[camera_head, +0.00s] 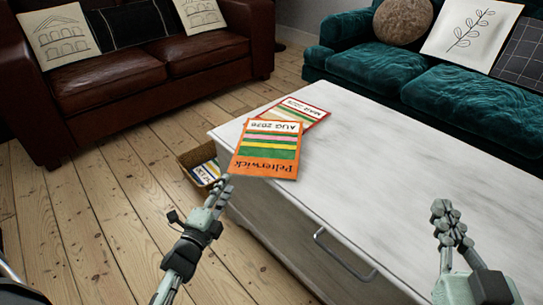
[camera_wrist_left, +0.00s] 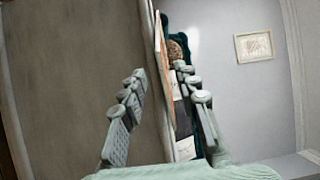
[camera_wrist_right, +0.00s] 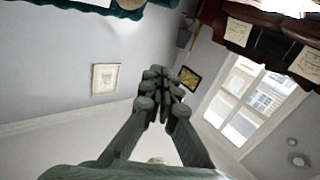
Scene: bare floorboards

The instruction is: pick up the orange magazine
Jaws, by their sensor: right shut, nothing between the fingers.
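The orange magazine (camera_head: 250,165), titled "Pelterwick", lies flat at the left end of the white table, its near edge at the table's edge. It partly covers a red-bordered magazine (camera_head: 308,108). My left gripper (camera_head: 221,187) is just off the magazine's near left corner. In the left wrist view my left gripper (camera_wrist_left: 163,82) is open, and an orange edge of the magazine (camera_wrist_left: 160,45) shows edge-on between its fingers; I cannot tell whether they touch. My right gripper (camera_head: 447,222) is shut and empty above the table's right part; it also shows in the right wrist view (camera_wrist_right: 160,75).
The white table (camera_head: 390,160) has a drawer with a metal handle (camera_head: 340,258) and is clear on its right. A box (camera_head: 188,158) with magazines stands on the floor beside it. A brown sofa (camera_head: 110,85) and a teal sofa (camera_head: 380,68) stand behind.

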